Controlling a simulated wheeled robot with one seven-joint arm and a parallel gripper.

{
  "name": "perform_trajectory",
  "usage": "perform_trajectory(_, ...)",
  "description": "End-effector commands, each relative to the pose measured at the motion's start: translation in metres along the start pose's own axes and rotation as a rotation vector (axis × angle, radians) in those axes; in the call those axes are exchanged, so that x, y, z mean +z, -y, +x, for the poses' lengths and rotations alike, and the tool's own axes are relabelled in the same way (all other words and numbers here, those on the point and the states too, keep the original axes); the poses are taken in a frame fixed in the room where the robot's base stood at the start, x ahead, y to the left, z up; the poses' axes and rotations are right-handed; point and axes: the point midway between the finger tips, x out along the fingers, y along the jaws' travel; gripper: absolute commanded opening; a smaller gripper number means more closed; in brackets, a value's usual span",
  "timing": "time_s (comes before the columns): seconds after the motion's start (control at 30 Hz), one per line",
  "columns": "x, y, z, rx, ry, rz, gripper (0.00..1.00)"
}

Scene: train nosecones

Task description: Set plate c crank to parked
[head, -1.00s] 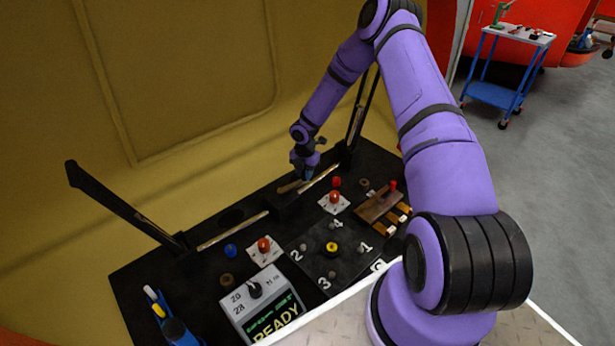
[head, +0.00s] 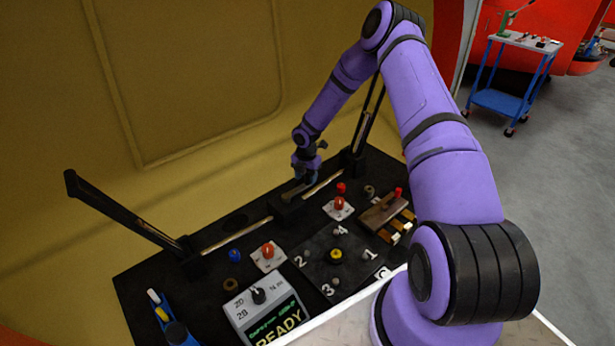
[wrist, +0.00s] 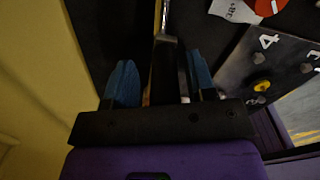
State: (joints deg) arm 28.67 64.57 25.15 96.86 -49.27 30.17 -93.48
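A dark square plate (head: 318,262) with the numbers 1 to 4 and a yellow centre knob (head: 336,254) lies on the black board. A white mark that looks like a C is at its lower right corner. I cannot make out a crank arm on it for certain. My gripper (head: 304,178) is behind this plate, low over a dark block (head: 284,212) on the rail between two black uprights. In the wrist view, the blue fingers of my gripper (wrist: 162,82) stand apart on either side of a dark bar (wrist: 165,65), with narrow gaps. The plate's yellow knob (wrist: 261,86) shows at right.
Red knobs on white plates (head: 267,256), (head: 339,205), a blue knob (head: 234,255) and a brown lever box (head: 382,214) stand nearby. A grey READY display (head: 262,308) is in front. Black uprights (head: 120,212), (head: 364,125) flank the rail. A yellow wall (head: 200,70) stands behind.

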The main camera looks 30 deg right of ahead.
Motion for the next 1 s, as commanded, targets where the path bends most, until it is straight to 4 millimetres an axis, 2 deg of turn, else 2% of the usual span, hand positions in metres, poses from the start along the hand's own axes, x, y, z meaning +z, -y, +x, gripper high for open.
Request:
perform_trajectory(0.27,0.002,0.002,-0.001,-0.002,0.001,0.002,0.51)
perform_trajectory(0.37,0.002,0.002,-0.007,-0.001,0.003,0.002,0.51)
perform_trajectory(0.47,0.003,0.002,-0.020,-0.002,0.003,0.002,0.51)
perform_trajectory(0.8,0.002,0.001,-0.082,-0.001,0.003,0.002,0.51)
perform_trajectory(1.0,0.001,0.001,-0.103,-0.002,0.002,0.001,0.51)
